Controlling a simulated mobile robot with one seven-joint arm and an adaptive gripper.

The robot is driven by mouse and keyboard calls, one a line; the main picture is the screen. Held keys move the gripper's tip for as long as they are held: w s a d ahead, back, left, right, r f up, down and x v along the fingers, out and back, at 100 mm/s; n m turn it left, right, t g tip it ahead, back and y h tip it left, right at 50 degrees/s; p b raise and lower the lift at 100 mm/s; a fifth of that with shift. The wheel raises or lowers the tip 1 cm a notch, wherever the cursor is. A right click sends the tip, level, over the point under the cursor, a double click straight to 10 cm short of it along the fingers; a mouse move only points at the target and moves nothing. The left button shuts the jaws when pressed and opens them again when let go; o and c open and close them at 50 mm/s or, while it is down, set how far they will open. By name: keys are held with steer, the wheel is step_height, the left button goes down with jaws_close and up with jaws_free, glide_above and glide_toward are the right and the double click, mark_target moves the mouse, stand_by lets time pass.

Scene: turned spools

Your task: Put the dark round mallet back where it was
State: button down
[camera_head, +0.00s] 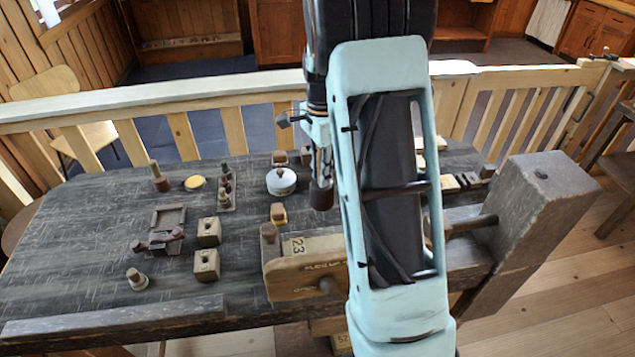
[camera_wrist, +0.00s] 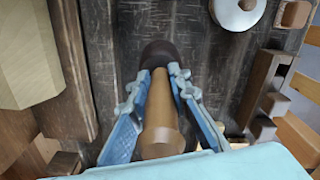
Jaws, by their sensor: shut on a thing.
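The dark round mallet has a dark brown head (camera_head: 321,194) and a light wooden handle. In the wrist view its head (camera_wrist: 160,54) is at the far end of the fingers, and its handle (camera_wrist: 160,115) runs back between them. My gripper (camera_wrist: 161,76) is shut on the handle. In the head view my gripper (camera_head: 320,150) is over the bench, with the mallet head hanging down below it. My arm hides part of the bench to the right. I cannot tell how far the head is above the bench.
On the dark bench (camera_head: 90,245), a white round lidded thing (camera_head: 281,183) is left of the mallet. Further left are two wooden blocks (camera_head: 208,232), a square tray (camera_head: 167,220) and a yellow disc (camera_head: 195,183). A wooden vise (camera_head: 325,272) is at the front edge.

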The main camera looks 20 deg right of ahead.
mark_target(318, 183)
steer(key=shift+w+a+f, duration=0.2)
steer(key=shift+a+f, duration=0.1)
steer(key=shift+f, duration=0.15)
steer(key=shift+w+f, duration=0.1)
steer(key=shift+f, duration=1.55)
steer(key=shift+f, duration=0.2)
steer(key=c, duration=1.8)
jaws_free()
steer(key=shift+r, duration=0.1)
step_height(318, 183, up, 12)
steer(key=shift+r, duration=0.15)
